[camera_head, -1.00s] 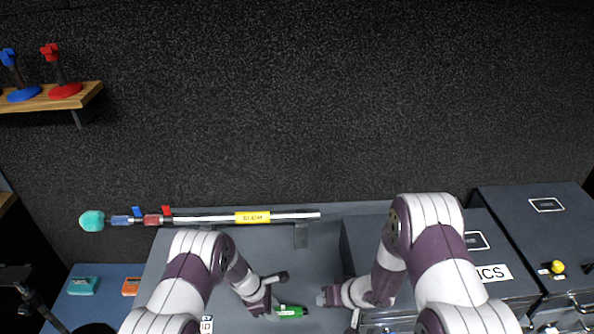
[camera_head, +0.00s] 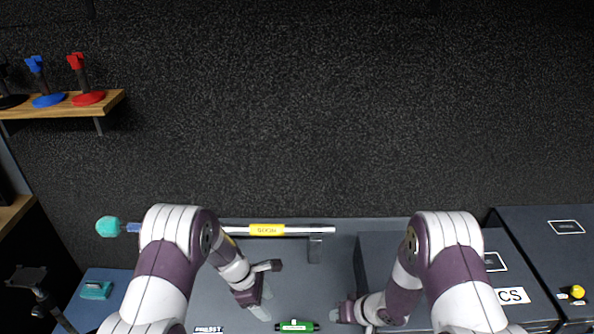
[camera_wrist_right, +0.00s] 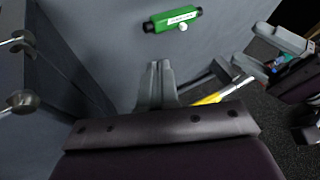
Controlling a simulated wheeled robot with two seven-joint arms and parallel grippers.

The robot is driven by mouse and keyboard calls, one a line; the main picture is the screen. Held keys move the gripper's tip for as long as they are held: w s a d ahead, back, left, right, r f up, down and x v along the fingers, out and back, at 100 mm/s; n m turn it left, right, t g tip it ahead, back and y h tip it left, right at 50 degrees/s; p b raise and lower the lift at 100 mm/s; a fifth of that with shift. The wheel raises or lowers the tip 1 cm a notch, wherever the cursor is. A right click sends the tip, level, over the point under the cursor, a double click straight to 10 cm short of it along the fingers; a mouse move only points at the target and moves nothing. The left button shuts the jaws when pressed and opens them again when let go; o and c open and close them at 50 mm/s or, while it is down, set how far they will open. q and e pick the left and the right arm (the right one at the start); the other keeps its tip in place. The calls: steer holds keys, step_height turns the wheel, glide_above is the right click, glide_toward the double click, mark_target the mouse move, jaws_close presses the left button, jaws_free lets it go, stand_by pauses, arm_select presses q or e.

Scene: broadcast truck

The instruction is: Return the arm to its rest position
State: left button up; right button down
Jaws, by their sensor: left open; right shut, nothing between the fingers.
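My left gripper (camera_head: 264,300) is open and empty over the grey worktop, left of and above a green cylinder-like device. It also shows in the right wrist view (camera_wrist_right: 268,62). My right gripper (camera_head: 336,315) is shut with nothing between its fingers. In the right wrist view its two fingers (camera_wrist_right: 156,86) are together, pointing toward the green device (camera_head: 296,326) but apart from it. That device has black ends, a white label and a small white knob, clearest in the right wrist view (camera_wrist_right: 172,19). Both arms are bent at the elbow.
A boom pole (camera_head: 290,230) with a yellow label and a teal foam tip (camera_head: 108,227) lies along the wall behind my left arm. Dark cases (camera_head: 540,240) stand at right. A wooden shelf (camera_head: 60,108) holds headset-like stands at upper left.

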steer(key=s+d+r+h, duration=0.3)
steer(key=d+r+h, duration=0.4)
steer(key=r, duration=0.5)
arm_select(q)
steer(key=s+a+r+m+y, duration=0.1)
steer(key=s+a+r+m, duration=0.2)
steer(key=s+r+m, duration=0.3)
steer(key=s+a+r+m+t+y, duration=0.1)
steer(key=s+a+r+m+y, duration=0.1)
steer(key=s+r+m, duration=0.4)
steer(key=s+a+r+m+y, duration=0.1)
steer(key=s+a+r+m, duration=0.3)
steer(key=s, duration=0.4)
step_height(320, 180, up, 2)
steer(key=shift+s+a+r+m, duration=0.2)
steer(key=shift+s+a+m, duration=0.15)
steer(key=shift+m, duration=0.55)
arm_select(e)
steer(key=s+r+g, duration=0.1)
steer(key=s+r, duration=0.2)
steer(key=s, duration=0.4)
steer(key=s+r+m+g+y, duration=0.1)
steer(key=s+r+g, duration=0.1)
steer(key=s, duration=0.4)
steer(key=shift+s+d+r, duration=0.4)
steer(key=shift+d+r, duration=0.05)
steer(key=shift+r, duration=0.3)
